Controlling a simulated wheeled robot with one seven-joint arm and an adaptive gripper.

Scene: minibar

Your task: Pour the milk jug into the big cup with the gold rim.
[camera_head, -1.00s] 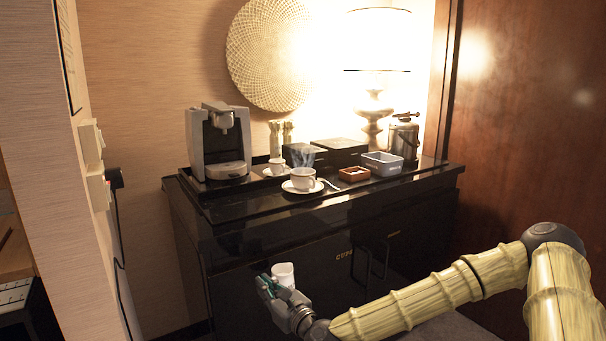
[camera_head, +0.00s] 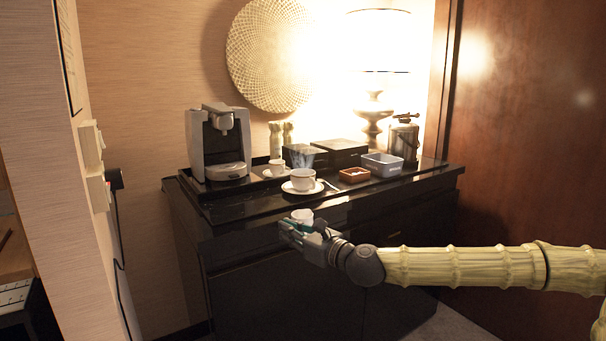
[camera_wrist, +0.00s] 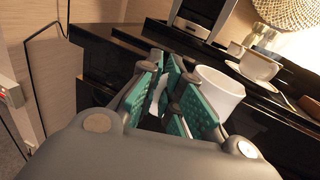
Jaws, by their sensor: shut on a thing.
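The white milk jug (camera_head: 302,215) is in my gripper (camera_head: 305,232), in front of the cabinet's front edge and a little below the counter top. In the wrist view the jug (camera_wrist: 220,88) looks roughly upright, and the green-padded fingers (camera_wrist: 177,100) are shut beside it on a white part that looks like its handle. Its contents are hidden. The big cup (camera_head: 303,180) stands upright on a saucer (camera_head: 302,189) on the counter, behind and above the jug, with steam over it. The big cup also shows in the wrist view (camera_wrist: 258,66), apart from the jug.
A smaller cup (camera_head: 277,166) stands behind the big cup. A coffee machine (camera_head: 220,145) is at the left. A brown box (camera_head: 354,175), a grey bin (camera_head: 382,164) and a metal flask (camera_head: 404,140) are at the right. The black counter edge (camera_head: 250,224) lies between jug and cup.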

